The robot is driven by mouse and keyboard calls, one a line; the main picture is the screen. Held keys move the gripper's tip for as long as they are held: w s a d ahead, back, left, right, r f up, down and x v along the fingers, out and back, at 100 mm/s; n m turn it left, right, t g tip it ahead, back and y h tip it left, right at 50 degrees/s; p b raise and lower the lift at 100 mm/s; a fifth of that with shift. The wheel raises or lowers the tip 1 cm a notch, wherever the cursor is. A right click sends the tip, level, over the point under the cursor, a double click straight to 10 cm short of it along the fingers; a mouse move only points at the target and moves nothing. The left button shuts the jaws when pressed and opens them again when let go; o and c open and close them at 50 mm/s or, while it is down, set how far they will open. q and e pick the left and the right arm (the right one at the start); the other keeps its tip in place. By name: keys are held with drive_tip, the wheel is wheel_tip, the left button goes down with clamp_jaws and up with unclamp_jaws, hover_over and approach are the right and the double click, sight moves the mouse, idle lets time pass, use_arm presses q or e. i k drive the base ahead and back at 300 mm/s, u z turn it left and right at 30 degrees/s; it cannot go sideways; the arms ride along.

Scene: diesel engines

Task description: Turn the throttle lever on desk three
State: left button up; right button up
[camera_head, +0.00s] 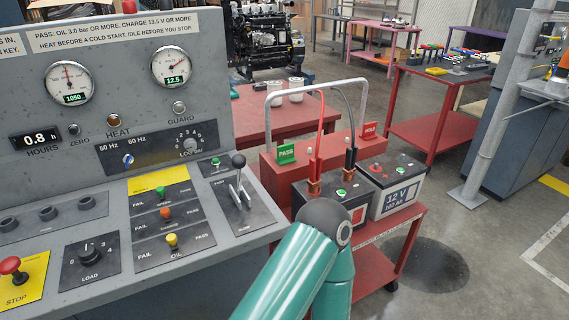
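A grey control desk (215,238) fills the left of the head view. On its right end a lever with a black knob (239,161) and a silver shaft stands up from a dark slotted plate (247,213). I take it for the throttle lever; its label is too small to read. No desk number shows. One of my teal arms rises from the bottom centre, its dark rounded joint just right of the desk's edge, apart from the lever. I cannot tell which arm it is. No gripper fingers show.
Left of the lever are toggle switches (165,213), a LOAD knob (91,250) and a red STOP button (10,266). Gauges (171,67) sit on the upright panel. A red cart (372,268) with batteries (393,188) stands right of the desk. Open floor lies further right.

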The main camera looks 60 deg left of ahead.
sight(238, 161)
drive_tip(key=z, duration=0.1)
drive_tip(key=k, duration=0.5)
drive_tip(key=z, duration=0.4)
drive_tip(key=i, duration=1.1)
drive_tip(key=u, duration=2.1)
drive_tip(key=i, duration=0.15)
drive_tip(key=u, duration=1.7)
drive_tip(key=i, duration=0.25)
